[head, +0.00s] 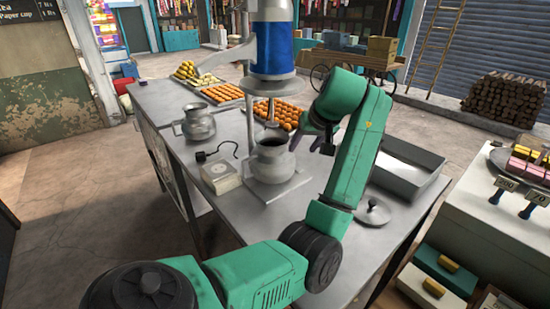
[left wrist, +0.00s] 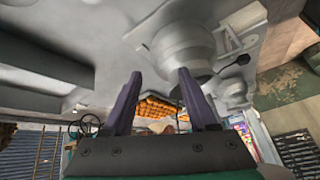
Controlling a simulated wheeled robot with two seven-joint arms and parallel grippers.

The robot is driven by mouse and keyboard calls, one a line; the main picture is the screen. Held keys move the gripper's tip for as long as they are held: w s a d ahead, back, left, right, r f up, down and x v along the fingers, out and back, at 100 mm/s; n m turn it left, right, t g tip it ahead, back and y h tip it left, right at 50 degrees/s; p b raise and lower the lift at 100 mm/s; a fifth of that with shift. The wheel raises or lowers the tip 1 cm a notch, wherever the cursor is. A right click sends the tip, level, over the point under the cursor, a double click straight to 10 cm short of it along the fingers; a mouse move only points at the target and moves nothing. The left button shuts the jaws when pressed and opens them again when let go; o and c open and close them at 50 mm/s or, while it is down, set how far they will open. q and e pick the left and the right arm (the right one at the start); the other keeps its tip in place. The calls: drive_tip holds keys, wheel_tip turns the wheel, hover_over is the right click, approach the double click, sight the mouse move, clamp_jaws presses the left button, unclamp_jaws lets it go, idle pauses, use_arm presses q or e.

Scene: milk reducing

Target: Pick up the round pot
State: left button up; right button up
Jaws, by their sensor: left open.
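A round grey metal pot (head: 272,163) stands upright on a flat base under the blue and metal machine in the head view. It also shows in the left wrist view (left wrist: 182,47), near the upper middle, beyond the fingertips. My left gripper (head: 313,143) is open and empty, just to the right of the pot's rim in the head view. Its two purple fingers (left wrist: 159,76) show spread in the left wrist view, apart from each other with nothing held between them. A second metal pot with a handle (head: 198,123) stands farther left on the table. My right gripper does not show.
A white box (head: 220,173) with a dark hooked rod stands left of the pot. A metal tray (head: 412,178) and a lid (head: 373,211) lie to the right. Trays of orange food (head: 283,113) stand behind. The machine's cylinder (head: 272,48) hangs above the pot.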

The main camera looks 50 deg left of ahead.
sight(288, 140)
use_arm(q)
drive_tip(key=a, duration=0.2)
drive_tip(key=w+a+p, duration=0.1)
drive_tip(key=a, duration=0.1)
drive_tip(key=w+a, duration=0.1)
drive_tip(key=a, duration=0.1)
drive_tip(key=shift+r+p, duration=0.2)
drive_tip(key=shift+p, duration=0.1)
drive_tip(key=shift+w+a+f+p, duration=0.45)
drive_tip(key=shift+w+a+f, duration=0.2)
drive_tip(key=shift+w+f, duration=0.2)
drive_tip(key=p+x, duration=0.1)
drive_tip(key=x, duration=0.1)
drive_tip(key=shift+s+a+f, duration=0.1)
drive_tip(key=shift+s+f, duration=0.05)
drive_tip(key=shift+f, duration=0.15)
drive_tip(key=shift+s+a+f, duration=0.1)
drive_tip(key=shift+a+f, duration=0.1)
drive_tip(key=shift+f, duration=0.1)
drive_tip(key=shift+a+f, duration=0.1)
drive_tip(key=shift+f, duration=0.05)
drive_tip(key=shift+w, duration=0.2)
clamp_jaws()
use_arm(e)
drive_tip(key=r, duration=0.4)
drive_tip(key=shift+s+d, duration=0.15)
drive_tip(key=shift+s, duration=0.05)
